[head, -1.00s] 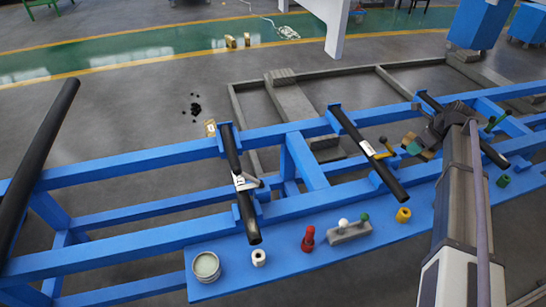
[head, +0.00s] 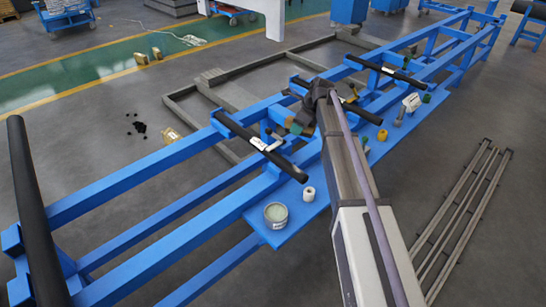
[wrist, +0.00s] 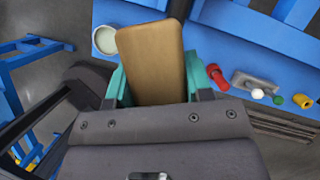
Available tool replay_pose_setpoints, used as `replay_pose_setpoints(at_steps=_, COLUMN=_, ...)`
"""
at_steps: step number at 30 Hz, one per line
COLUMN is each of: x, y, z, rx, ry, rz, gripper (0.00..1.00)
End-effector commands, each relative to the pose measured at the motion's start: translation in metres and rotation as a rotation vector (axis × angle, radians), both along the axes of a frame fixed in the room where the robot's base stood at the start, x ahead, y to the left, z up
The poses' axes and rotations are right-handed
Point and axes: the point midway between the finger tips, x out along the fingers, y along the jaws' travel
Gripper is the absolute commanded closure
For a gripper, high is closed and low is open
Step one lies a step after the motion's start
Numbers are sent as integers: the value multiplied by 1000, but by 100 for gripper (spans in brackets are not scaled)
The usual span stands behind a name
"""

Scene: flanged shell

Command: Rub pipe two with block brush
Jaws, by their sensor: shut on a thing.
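My gripper (head: 296,124) is shut on the block brush, a tan wooden block (wrist: 152,60) held between teal fingers in the wrist view. In the head view the gripper is over the blue rack, between two dark pipes. The labelled near pipe (head: 245,135) lies across the rack to its left. Another pipe (head: 363,114) lies to its right, partly hidden by my arm. A further labelled pipe (head: 387,70) lies beyond. The label writing is too small to read, so I cannot tell which is pipe two. The brush's working face is hidden, and no contact with a pipe shows.
A can (head: 275,214) and a white roll (head: 308,194) stand on the blue shelf (head: 262,232). A red object (wrist: 216,77), a grey block with knobs (wrist: 254,84) and a yellow ring (wrist: 303,101) are along it.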

Motion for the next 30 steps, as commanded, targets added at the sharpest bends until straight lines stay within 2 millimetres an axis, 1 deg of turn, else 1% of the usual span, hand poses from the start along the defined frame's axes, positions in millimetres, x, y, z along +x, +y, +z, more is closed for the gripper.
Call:
replay_pose_setpoints(at_steps=1, x=6, y=2, z=-32, rx=0, ry=0, rz=-4, gripper=72)
replay_pose_setpoints(at_steps=2, x=9, y=4, z=-45, rx=0, ry=-1, rz=-8, gripper=72)
replay_pose_setpoints(at_steps=3, x=14, y=7, z=-63, rx=-1, ry=-1, rz=-12, gripper=72)
replay_pose_setpoints(at_steps=6, x=26, y=15, z=-106, rx=0, ry=-1, rz=-29, gripper=72)
replay_pose_setpoints(at_steps=7, x=29, y=17, z=-115, rx=-1, ry=-1, rz=-33, gripper=72)
replay_pose_setpoints(at_steps=9, x=34, y=21, z=-128, rx=0, ry=-1, rz=-43, gripper=72)
replay_pose_setpoints(at_steps=11, x=36, y=23, z=-130, rx=0, ry=-1, rz=-46, gripper=72)
replay_pose_setpoints(at_steps=14, x=36, y=23, z=-124, rx=0, ry=-1, rz=-47, gripper=72)
replay_pose_setpoints(at_steps=17, x=36, y=23, z=-125, rx=0, ry=0, rz=-47, gripper=72)
replay_pose_setpoints(at_steps=20, x=36, y=23, z=-131, rx=0, ry=0, rz=-47, gripper=72)
replay_pose_setpoints(at_steps=30, x=36, y=24, z=-162, rx=0, ry=-1, rz=-46, gripper=72)
